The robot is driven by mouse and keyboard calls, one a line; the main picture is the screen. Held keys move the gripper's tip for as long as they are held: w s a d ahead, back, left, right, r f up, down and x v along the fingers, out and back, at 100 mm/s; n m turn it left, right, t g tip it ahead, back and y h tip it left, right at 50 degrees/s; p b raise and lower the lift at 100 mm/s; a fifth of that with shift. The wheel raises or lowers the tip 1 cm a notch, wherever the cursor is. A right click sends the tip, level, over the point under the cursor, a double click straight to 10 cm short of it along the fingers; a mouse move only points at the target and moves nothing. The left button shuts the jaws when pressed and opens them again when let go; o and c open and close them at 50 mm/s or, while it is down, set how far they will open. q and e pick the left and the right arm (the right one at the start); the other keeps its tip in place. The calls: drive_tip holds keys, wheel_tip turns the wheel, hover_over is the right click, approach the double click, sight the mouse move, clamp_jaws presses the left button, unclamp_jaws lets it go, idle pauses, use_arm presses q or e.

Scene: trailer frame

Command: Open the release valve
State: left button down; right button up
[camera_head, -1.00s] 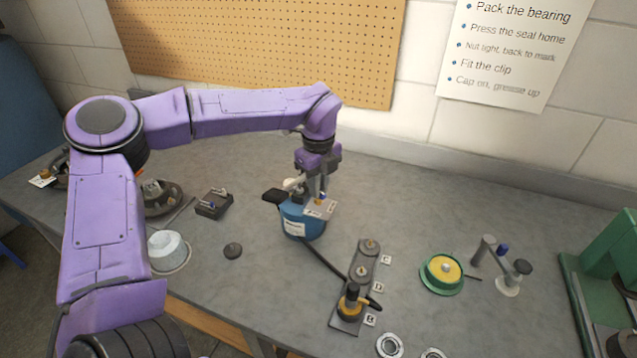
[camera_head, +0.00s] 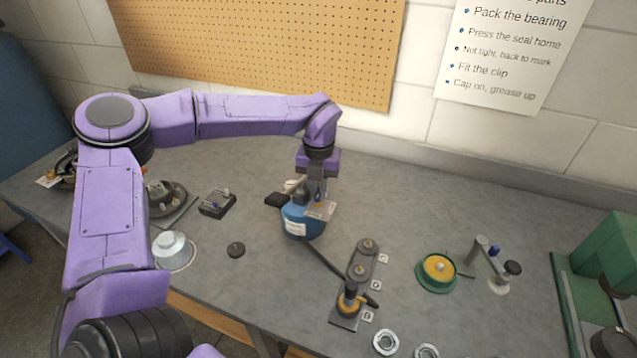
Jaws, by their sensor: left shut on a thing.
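A blue canister (camera_head: 297,222) with a white label stands on the bench near the middle. A black handle (camera_head: 276,200) sticks out to its left, and a dark hose runs from it toward the front right. A pale plate (camera_head: 323,212) with small markings sits at its top right, with a small blue part (camera_head: 318,197) above it, likely the release valve. My left gripper (camera_head: 317,194) points down and is shut on this small part. The fingers hide most of it, so its turn angle cannot be read. My right gripper is not in view.
A grey plate with fittings (camera_head: 362,271) stands front right of the canister, beside small lettered tags. A green and yellow round part (camera_head: 437,271) and a small metal stand (camera_head: 490,262) are further right.

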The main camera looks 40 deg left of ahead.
sight(319, 193)
use_arm(q)
drive_tip(key=shift+s+f+m+p, duration=0.2)
drive_tip(key=shift+m+p, duration=0.15)
drive_tip(key=shift+m, duration=0.55)
drive_tip(key=c, duration=1.1)
unclamp_jaws()
drive_tip(key=shift+w, duration=0.2)
drive_tip(key=shift+r, duration=0.1)
drive_tip(key=shift+r, duration=0.15)
wheel_tip(319, 193, up, 10)
drive_tip(key=b, duration=0.2)
